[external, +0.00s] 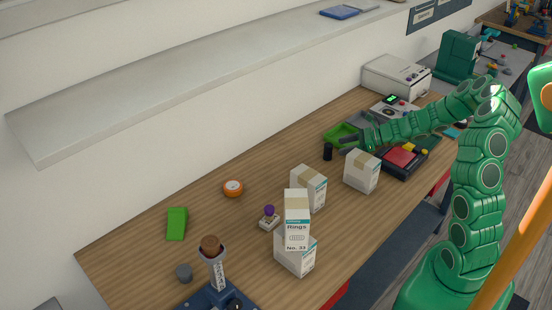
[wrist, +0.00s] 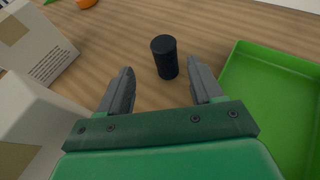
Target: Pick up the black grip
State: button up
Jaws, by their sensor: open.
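The black grip (wrist: 165,58) is a short dark cylinder standing upright on the wooden table. In the wrist view it is just beyond my fingertips, nearer the right finger. In the external view the black grip (external: 327,152) stands left of the green tray. My gripper (wrist: 160,82) is open and empty, with its two grey fingers spread apart. In the external view my gripper (external: 352,146) is just to the right of the grip and close to it.
A green tray (wrist: 232,88) lies close on the right in the wrist view. White boxes (wrist: 38,40) stand on the left; one box (external: 361,172) is near my gripper in the external view. A shelf (external: 190,75) hangs on the wall. Bare table (external: 255,165) lies left of the grip.

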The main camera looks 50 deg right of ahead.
aim_at(327, 148)
jog(key=shift+w+d+x, duration=0.1)
jog(key=shift+d+x, duration=0.05)
jog(key=shift+x, duration=1.8)
jog(key=shift+w+d+x, duration=0.15)
jog(key=shift+x, duration=1.8)
jog(key=shift+s, duration=0.1)
jog(key=c, duration=1)
jog(key=shift+c, duration=0.2)
jog(key=shift+r, duration=0.15)
